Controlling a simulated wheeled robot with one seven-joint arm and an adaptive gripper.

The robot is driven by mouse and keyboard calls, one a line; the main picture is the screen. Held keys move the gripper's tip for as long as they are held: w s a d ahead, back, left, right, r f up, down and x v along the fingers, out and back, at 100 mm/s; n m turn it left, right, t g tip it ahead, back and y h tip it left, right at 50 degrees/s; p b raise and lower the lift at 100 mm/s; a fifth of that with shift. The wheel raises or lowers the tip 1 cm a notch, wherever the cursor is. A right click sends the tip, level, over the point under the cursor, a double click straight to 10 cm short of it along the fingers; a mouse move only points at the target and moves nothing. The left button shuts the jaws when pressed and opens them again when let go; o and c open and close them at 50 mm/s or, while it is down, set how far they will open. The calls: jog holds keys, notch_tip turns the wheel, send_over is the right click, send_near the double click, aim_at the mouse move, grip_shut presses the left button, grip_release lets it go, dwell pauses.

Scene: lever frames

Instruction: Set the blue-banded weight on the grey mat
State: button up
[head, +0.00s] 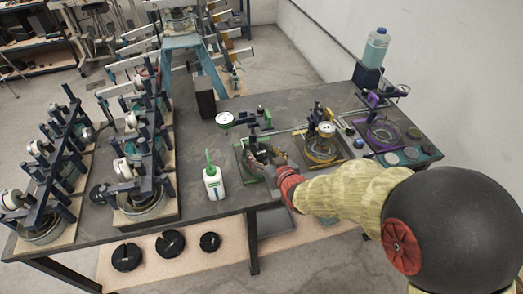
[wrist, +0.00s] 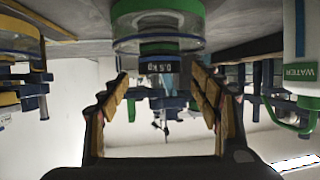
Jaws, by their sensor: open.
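My gripper (head: 268,165) is at the green lever frame (head: 250,150) in the middle of the bench. In the wrist view my gripper (wrist: 160,100) is open, one finger on each side of a dark weight (wrist: 157,68) marked 0.5 kg. Blue shows around this weight, but I cannot tell for sure that it is its band. The fingers look apart from it. A green-rimmed clear vessel (wrist: 158,18) is directly beyond it. The weight is hidden by my gripper in the head view. A grey round mat (head: 391,158) appears to lie at the bench's right end, among other round pads.
A white water bottle (head: 213,182) with a green top stands left of my gripper. A yellow-ringed frame (head: 320,145) and a purple frame (head: 380,125) stand to the right. More lever frames (head: 135,170) crowd the left. Black slotted discs (head: 171,243) lie below the bench.

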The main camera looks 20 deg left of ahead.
jog(key=v, duration=0.5)
jog(key=shift+d+f+p, duration=0.2)
jog(key=shift+d+p, duration=0.1)
jog(key=shift+p, duration=0.1)
jog(key=s+d+r+m+h, duration=0.1)
jog(key=d+r+m+h, duration=0.1)
jog(key=d+r, duration=0.35)
jog(key=s+d+r+m+g+h, duration=0.1)
jog(key=s+d+r+h, duration=0.15)
jog(key=d, duration=0.65)
jog(key=s+d+r+m+h, duration=0.1)
jog(key=d+r+m+h, duration=0.1)
jog(key=d+r, duration=0.35)
jog(key=s+d+r+m+g+h, duration=0.1)
jog(key=s+d, duration=0.7)
jog(key=shift+d+r+g, duration=0.2)
jog(key=shift+d+g, duration=0.15)
jog(key=shift+g, duration=0.05)
jog(key=shift+o, duration=0.5)
jog(key=s+d+r+m+g+h, duration=0.1)
jog(key=s+d+g, duration=0.1)
jog(key=s, duration=0.9)
jog(key=shift+d+m, duration=0.4)
jog(key=shift+d, duration=0.25)
jog(key=shift+s, duration=0.35)
jog(key=shift+c, duration=0.4)
